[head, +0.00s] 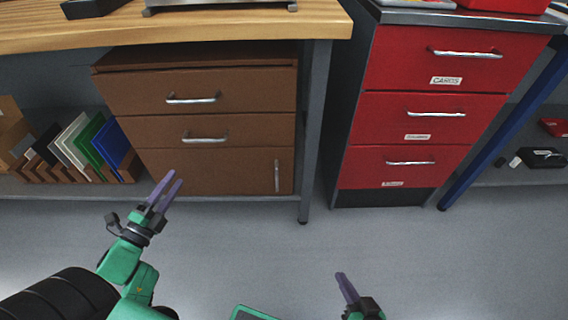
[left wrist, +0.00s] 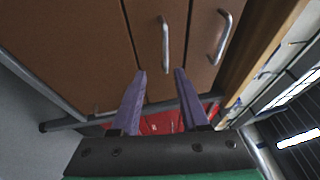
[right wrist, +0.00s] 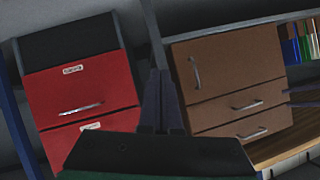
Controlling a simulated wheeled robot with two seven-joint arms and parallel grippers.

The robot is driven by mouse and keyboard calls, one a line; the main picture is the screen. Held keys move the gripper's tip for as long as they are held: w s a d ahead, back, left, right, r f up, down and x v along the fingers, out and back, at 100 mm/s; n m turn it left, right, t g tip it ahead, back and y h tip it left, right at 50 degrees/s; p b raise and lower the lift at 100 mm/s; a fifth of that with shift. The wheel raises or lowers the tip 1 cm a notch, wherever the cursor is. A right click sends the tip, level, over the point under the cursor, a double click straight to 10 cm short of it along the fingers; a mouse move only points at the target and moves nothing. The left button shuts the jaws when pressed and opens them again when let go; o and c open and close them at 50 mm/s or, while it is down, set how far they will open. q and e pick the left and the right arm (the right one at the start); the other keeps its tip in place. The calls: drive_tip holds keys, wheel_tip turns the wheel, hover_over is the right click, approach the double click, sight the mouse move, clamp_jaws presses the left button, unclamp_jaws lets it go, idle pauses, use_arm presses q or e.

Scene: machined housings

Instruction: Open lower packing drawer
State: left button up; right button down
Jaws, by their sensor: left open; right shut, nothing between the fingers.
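The brown cabinet (head: 240,115) stands under the wooden bench, with two drawers with horizontal handles above a lower panel with a vertical handle (head: 277,176). The lower of the two drawers (head: 160,130) has a silver bar handle (head: 205,139). All its fronts look shut. My left gripper (head: 168,178) is open and empty, in front of and below the drawers' left part. In the left wrist view two bar handles (left wrist: 165,45) show beyond its fingers (left wrist: 160,75), apart from them. My right gripper (head: 342,278) is shut and empty, low over the floor.
A red cabinet (head: 425,110) with three shut, labelled drawers stands to the right, past a grey bench leg (head: 315,130). Coloured panels (head: 85,145) stand in a rack left of the brown cabinet. The grey floor (head: 250,240) in front is clear.

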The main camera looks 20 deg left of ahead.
sight(202, 140)
use_arm(q)
drive_tip(key=shift+m+h, duration=0.4)
drive_tip(key=w+r, duration=0.1)
drive_tip(key=w, duration=0.3)
drive_tip(key=w+d+r+b, duration=0.1)
drive_tip(key=w, duration=0.4)
drive_tip(key=w+r+b, duration=0.1)
drive_tip(key=w, duration=0.4)
drive_tip(key=shift+w+d+r, duration=0.1)
drive_tip(key=shift+w+d, duration=0.05)
drive_tip(key=shift+w, duration=0.05)
use_arm(e)
wheel_tip(202, 140, down, 2)
drive_tip(key=shift+w+a+f+t, duration=0.15)
drive_tip(key=shift+f+t, duration=0.05)
drive_tip(key=shift+t, duration=0.2)
use_arm(q)
clamp_jaws()
